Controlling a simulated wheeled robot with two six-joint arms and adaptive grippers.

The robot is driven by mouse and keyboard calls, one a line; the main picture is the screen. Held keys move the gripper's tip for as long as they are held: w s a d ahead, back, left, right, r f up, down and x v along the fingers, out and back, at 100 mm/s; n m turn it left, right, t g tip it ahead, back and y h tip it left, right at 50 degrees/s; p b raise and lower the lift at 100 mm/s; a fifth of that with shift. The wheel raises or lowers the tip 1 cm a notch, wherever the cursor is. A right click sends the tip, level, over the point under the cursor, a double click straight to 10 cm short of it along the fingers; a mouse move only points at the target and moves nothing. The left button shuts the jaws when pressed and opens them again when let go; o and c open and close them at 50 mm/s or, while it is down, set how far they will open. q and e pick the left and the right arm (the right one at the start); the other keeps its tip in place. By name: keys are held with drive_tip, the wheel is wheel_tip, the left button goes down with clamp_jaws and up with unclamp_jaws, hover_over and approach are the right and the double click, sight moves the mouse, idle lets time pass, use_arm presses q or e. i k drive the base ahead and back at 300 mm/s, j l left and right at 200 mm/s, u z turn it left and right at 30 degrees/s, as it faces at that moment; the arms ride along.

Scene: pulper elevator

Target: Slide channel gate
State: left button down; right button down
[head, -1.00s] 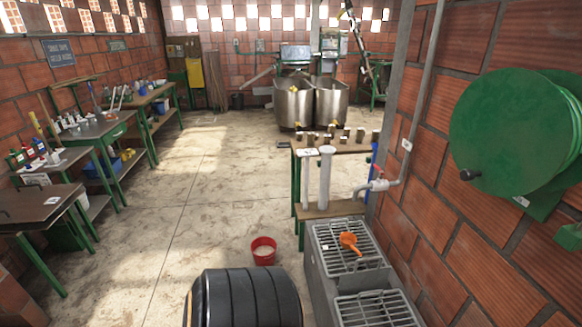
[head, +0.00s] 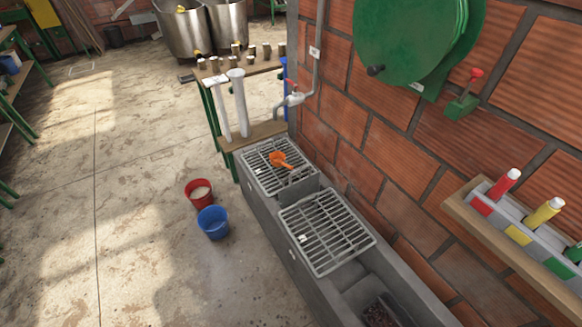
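A long grey concrete channel (head: 283,243) runs along the brick wall, from the middle of the head view to the bottom right. Two metal grates, a far one (head: 262,178) and a nearer one (head: 328,238), lie on it. An orange scoop-like tool (head: 284,160) rests on the far grate. Beyond the nearer grate the channel is open, with dark reddish material (head: 380,315) inside at the bottom edge. I cannot make out a channel gate for certain. Neither of my grippers is in view.
A red bucket (head: 199,194) and a blue bucket (head: 213,223) stand on the floor left of the channel. A wall shelf (head: 520,245) with coloured-handled items juts out at right. A green reel (head: 415,35) hangs above.

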sight(289, 195)
drive_tip(key=i+j, duration=0.35)
drive_tip(key=j, duration=0.15)
drive_tip(key=i+j, duration=0.35)
drive_tip(key=j, duration=0.15)
drive_tip(key=z, duration=0.4)
drive_tip(key=j+z, duration=0.15)
drive_tip(key=z, duration=0.3)
drive_tip(key=i+j+z, duration=0.1)
drive_tip(key=z, duration=0.3)
drive_tip(key=j+z, duration=0.1)
drive_tip(key=z, duration=0.35)
